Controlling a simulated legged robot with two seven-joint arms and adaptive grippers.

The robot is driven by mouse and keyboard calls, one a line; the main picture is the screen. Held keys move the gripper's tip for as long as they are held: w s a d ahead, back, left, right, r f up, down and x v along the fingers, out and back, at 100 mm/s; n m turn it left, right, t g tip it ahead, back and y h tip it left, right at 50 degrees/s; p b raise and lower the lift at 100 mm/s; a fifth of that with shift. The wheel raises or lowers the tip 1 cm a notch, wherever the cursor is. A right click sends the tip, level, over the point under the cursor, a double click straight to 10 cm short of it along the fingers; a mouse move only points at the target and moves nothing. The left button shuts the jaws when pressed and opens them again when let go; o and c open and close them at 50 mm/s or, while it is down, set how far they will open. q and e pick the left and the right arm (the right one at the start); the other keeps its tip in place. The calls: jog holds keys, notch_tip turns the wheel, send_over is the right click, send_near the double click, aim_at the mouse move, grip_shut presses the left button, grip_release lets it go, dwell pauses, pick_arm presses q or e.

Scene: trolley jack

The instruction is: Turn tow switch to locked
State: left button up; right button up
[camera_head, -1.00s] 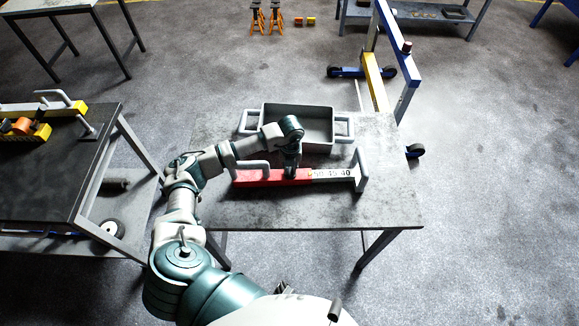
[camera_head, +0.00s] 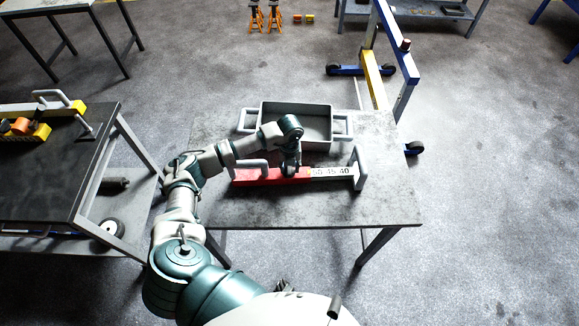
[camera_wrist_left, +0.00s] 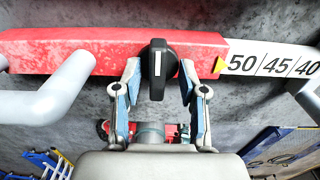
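The tow switch, a black knob (camera_wrist_left: 157,68) with a white line pointing roughly along its length, sits on the red part of a bar (camera_wrist_left: 60,50). The bar also shows in the head view (camera_head: 258,177), lying on a grey table. My left gripper (camera_wrist_left: 160,80) is over the bar, with its fingers open on either side of the knob. Small gaps seem to remain beside the knob; contact is hard to tell. In the head view my left gripper (camera_head: 291,170) hides the knob. My right gripper is in neither view.
The bar has a white scale (camera_head: 330,172) and grey handles at both ends. A grey tray (camera_head: 318,110) stands behind it on the table (camera_head: 370,205). A dark workbench (camera_head: 50,185) is at left, a blue and yellow frame (camera_head: 373,75) behind right.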

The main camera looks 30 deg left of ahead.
aim_at(290, 167)
pick_arm(q)
notch_tip(290, 167, up, 12)
dwell(0.5)
jog(key=shift+f, duration=0.1)
